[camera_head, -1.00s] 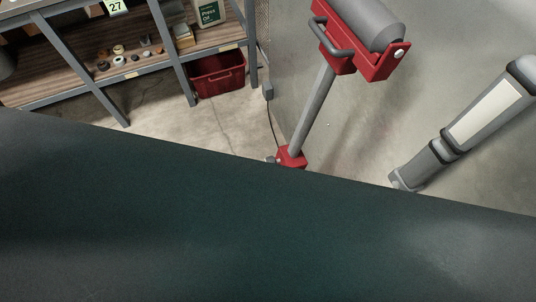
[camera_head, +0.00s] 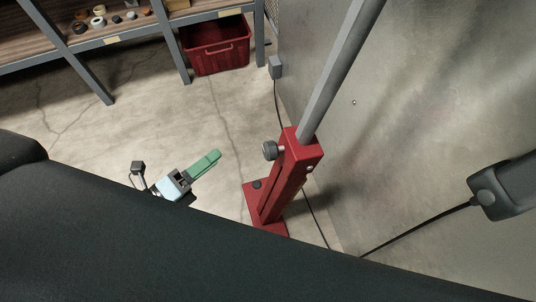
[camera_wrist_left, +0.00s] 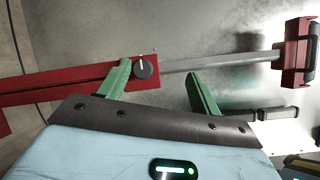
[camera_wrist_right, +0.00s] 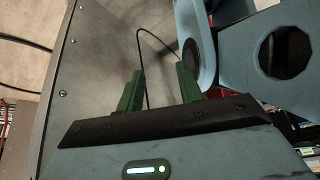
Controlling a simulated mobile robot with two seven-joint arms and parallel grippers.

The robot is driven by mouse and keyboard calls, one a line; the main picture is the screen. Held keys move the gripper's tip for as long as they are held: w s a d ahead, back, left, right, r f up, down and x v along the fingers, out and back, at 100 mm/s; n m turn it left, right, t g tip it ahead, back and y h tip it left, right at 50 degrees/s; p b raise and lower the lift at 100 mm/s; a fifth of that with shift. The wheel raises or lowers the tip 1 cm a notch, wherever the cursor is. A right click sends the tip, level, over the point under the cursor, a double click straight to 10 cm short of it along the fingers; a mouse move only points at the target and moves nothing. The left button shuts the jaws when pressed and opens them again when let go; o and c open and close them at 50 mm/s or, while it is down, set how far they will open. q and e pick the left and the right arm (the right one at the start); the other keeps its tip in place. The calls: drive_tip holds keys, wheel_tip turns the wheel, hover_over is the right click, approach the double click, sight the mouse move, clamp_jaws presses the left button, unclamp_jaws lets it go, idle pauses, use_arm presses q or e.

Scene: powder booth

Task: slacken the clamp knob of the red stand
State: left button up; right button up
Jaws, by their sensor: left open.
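The red stand (camera_head: 290,175) stands on the floor, with a grey pole (camera_head: 342,70) rising from its red sleeve. Its dark round clamp knob (camera_head: 269,150) sticks out from the left side near the sleeve's top. My left gripper (camera_head: 213,160), with green fingers, is left of the knob and apart from it. In the left wrist view, the knob (camera_wrist_left: 143,68) shows beyond the fingers, nearer the left one, and the gripper (camera_wrist_left: 158,82) is open and empty. My right gripper (camera_wrist_right: 158,88) shows only in its own wrist view, fingers apart and empty.
A red bin (camera_head: 216,48) sits under a shelf unit (camera_head: 110,36) at the back left. A grey wall (camera_head: 430,90) stands close right of the stand. A cable (camera_head: 412,226) runs to a grey device (camera_head: 505,188). Open floor (camera_head: 110,130) lies left of the stand.

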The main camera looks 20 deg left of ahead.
sight(265, 152)
use_arm(q)
drive_tip(key=w+d+f+m+g+h+b, duration=0.2)
drive_tip(key=m+b, duration=0.3)
drive_tip(key=m, duration=0.4)
drive_tip(key=w+d+f+m+g+h+b, duration=0.1)
drive_tip(key=w+f+m+g+h+b, duration=0.1)
drive_tip(key=m+b, duration=0.4)
drive_tip(key=f+m+g+h, duration=0.1)
drive_tip(key=m+h, duration=0.1)
drive_tip(key=m, duration=0.2)
drive_tip(key=shift+d, duration=0.4)
use_arm(e)
wheel_tip(265, 152, down, 11)
drive_tip(key=shift+w+g, duration=0.3)
drive_tip(key=shift+w, duration=0.1)
drive_tip(key=shift+w+d, duration=0.1)
use_arm(q)
drive_tip(key=p+x, duration=0.1)
drive_tip(key=x, duration=0.6)
drive_tip(key=shift+w+d+f, duration=0.1)
drive_tip(key=shift+w+d, duration=0.15)
drive_tip(key=shift+d, duration=0.05)
use_arm(e)
drive_tip(key=shift+s+r, duration=0.4)
drive_tip(key=shift+r, duration=0.1)
